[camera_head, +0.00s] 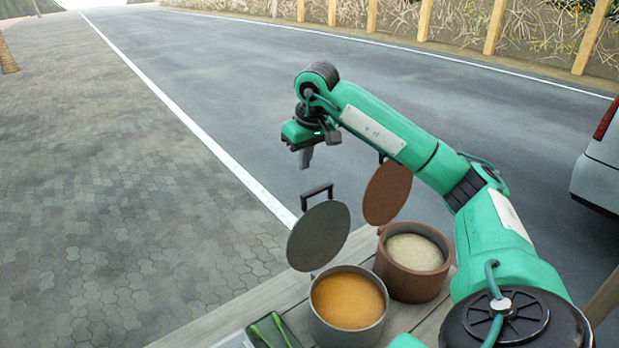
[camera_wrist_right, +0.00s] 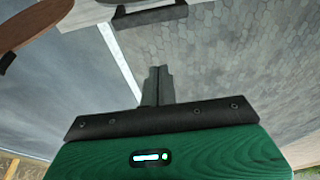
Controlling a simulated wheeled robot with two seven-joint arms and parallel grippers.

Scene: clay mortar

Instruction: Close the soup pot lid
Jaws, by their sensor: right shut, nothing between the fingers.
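The grey soup pot (camera_head: 340,338) holds orange soup (camera_head: 347,300) and stands on the wooden table. Its grey lid (camera_head: 318,238) is open, tilted up on the pot's far side, with a dark handle (camera_head: 317,191) on its outer face. The handle also shows at the top of the right wrist view (camera_wrist_right: 150,17). My right gripper (camera_head: 305,158) is shut and empty, pointing down in the air above and beyond the lid handle, apart from it. Its closed fingers show in the right wrist view (camera_wrist_right: 158,72). My left gripper is out of view.
A brown pot (camera_head: 412,285) with pale contents stands right of the soup pot. Its brown lid (camera_head: 387,193) is raised too, near my right forearm. Open road lies beyond the table (camera_head: 225,325).

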